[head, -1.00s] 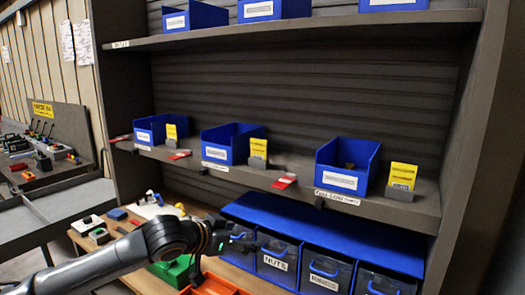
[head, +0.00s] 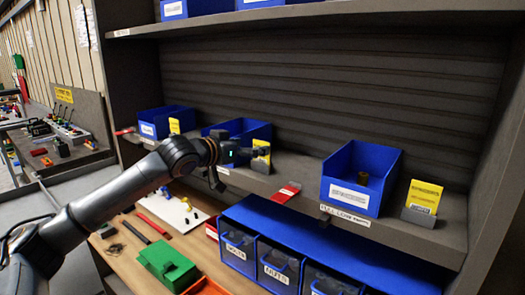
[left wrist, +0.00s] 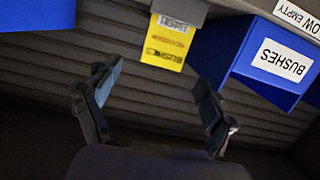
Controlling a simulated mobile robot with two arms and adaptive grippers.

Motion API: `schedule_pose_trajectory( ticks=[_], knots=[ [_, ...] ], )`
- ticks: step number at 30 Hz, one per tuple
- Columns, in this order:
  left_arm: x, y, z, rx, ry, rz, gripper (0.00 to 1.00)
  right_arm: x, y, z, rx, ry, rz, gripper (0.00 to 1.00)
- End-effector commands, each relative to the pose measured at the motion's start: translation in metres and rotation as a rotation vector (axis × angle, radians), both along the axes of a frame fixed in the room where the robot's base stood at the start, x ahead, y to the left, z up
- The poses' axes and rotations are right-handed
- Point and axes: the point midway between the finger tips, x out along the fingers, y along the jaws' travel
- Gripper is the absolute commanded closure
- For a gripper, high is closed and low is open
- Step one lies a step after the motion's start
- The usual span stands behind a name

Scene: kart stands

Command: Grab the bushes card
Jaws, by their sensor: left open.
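The yellow bushes card (head: 261,147) stands in a small grey holder on the middle shelf, to the right of the middle blue bin (head: 243,128). My left gripper (head: 254,154) is in front of it and hides part of it. In the left wrist view the picture is upside down, and the bushes card (left wrist: 167,42) lies beyond the gap of my open, empty left gripper (left wrist: 153,82). The blue bin labelled BUSHES (left wrist: 287,62) is beside the card there. My right gripper is not in view.
The middle shelf (head: 300,181) also holds a left bin (head: 166,121) and a right bin (head: 361,177), each with a yellow card. A red tag (head: 286,192) lies near the shelf edge. Lidded blue bins (head: 277,267) and a green box (head: 168,264) are below.

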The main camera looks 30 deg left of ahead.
Motion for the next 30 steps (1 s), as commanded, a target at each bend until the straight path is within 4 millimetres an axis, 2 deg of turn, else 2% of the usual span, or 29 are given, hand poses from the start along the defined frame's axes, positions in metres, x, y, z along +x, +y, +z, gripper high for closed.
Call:
schedule_pose_trajectory(
  ticks=[4, 8, 13, 18, 26, 28, 30],
  knots=[
    [0.011, -0.002, -0.001, 0.001, -0.001, 0.000, 0.17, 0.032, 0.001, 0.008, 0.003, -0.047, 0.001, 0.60],
    [0.019, -0.001, 0.001, 0.001, 0.000, 0.000, 0.17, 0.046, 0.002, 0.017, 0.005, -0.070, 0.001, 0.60],
    [0.043, 0.000, 0.002, 0.000, 0.001, 0.000, 0.17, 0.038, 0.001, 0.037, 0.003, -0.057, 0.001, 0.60],
    [0.061, -0.002, -0.005, 0.001, 0.001, -0.001, 0.17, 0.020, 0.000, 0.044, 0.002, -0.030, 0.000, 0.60],
    [0.064, -0.002, -0.009, 0.003, 0.000, -0.001, 0.17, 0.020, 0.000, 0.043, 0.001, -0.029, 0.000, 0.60],
    [0.064, -0.001, -0.009, 0.003, 0.000, -0.001, 0.27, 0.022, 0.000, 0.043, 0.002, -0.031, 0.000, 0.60],
    [0.064, -0.001, -0.009, 0.003, 0.000, -0.001, 0.41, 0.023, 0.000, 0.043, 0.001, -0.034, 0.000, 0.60]
  ],
)
